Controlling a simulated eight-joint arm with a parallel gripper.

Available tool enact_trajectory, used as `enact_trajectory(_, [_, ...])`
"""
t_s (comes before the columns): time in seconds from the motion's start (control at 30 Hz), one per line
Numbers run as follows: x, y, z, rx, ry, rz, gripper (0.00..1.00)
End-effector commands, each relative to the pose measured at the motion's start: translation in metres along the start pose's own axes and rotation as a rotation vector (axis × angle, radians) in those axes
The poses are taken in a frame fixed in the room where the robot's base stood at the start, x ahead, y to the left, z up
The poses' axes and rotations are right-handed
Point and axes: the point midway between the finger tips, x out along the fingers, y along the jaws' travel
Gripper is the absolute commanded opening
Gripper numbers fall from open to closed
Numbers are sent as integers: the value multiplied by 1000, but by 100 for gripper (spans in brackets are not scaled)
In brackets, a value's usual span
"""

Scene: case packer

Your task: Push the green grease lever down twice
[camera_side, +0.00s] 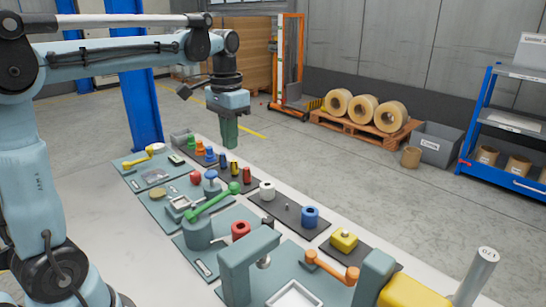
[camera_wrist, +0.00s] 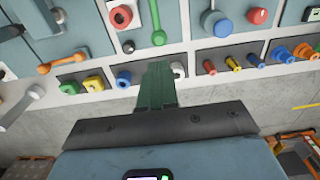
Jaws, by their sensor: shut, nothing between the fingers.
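The green grease lever (camera_side: 212,202) is a bar with a round green knob, mounted on a grey-teal cylindrical base (camera_side: 197,232) on the bench. In the side view it slants up to the right toward its knob. In the wrist view the lever (camera_wrist: 155,18) shows at the top, its knob toward my fingers. My gripper (camera_side: 229,143) points down in the air, well above the bench and apart from the lever. Its green fingers are shut together and empty; they also show in the wrist view (camera_wrist: 159,68).
A blue knob (camera_side: 210,176) and a red knob (camera_side: 195,177) stand near the lever. A white spool (camera_side: 267,190), blue spool (camera_side: 310,216) and several coloured pegs line the bench's far edge. An orange lever (camera_side: 331,268) and a teal arch (camera_side: 240,262) stand nearer the camera.

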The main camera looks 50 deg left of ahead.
Motion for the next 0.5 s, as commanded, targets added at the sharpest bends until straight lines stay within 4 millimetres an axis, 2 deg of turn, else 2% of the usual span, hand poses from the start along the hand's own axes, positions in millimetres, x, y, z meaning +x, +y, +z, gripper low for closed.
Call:
enact_trajectory(0.3, [52, 0, 0, 0, 0, 0, 0])
enact_trajectory(0.5, [78, 0, 0, 0, 2, 0, 0])
